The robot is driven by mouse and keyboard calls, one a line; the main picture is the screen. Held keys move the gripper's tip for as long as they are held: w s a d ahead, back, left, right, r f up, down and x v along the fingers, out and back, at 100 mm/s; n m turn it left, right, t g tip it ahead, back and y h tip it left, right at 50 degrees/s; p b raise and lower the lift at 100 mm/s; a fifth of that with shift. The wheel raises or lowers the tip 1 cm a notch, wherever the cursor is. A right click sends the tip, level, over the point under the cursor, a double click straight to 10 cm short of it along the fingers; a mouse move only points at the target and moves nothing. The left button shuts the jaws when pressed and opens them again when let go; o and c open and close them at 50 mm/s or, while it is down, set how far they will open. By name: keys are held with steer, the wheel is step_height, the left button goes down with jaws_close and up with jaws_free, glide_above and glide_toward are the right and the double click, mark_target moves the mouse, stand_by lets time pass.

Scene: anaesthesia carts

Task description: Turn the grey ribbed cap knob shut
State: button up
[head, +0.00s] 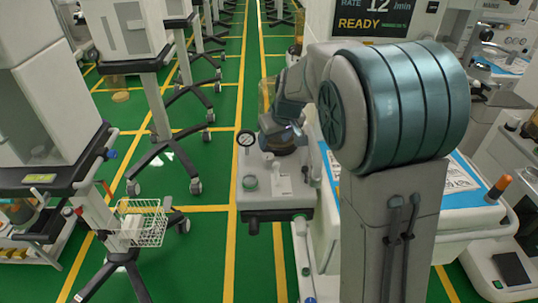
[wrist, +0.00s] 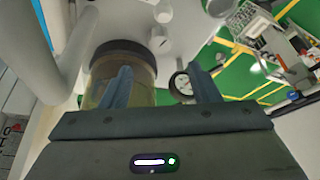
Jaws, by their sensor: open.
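My gripper (head: 288,128) is open over the back of a pale grey unit (head: 272,208). In the wrist view its two blue-grey fingers (wrist: 160,84) are spread with nothing held between them. A round canister with a dark rim and amber body (wrist: 140,72) lies behind the left finger, partly hidden by it. I cannot clearly pick out the grey ribbed cap knob.
A round gauge (head: 246,138) stands close to my gripper at the unit's left; it shows between the fingers in the wrist view (wrist: 181,84). A small white block (head: 282,187) sits on the unit. A wire basket (head: 143,224) stands at left. Green floor lies between.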

mark_target(268, 156)
steer(key=x, duration=0.9)
steer(key=shift+f, duration=0.2)
steer(key=shift+c, duration=0.4)
steer(key=c, duration=0.9)
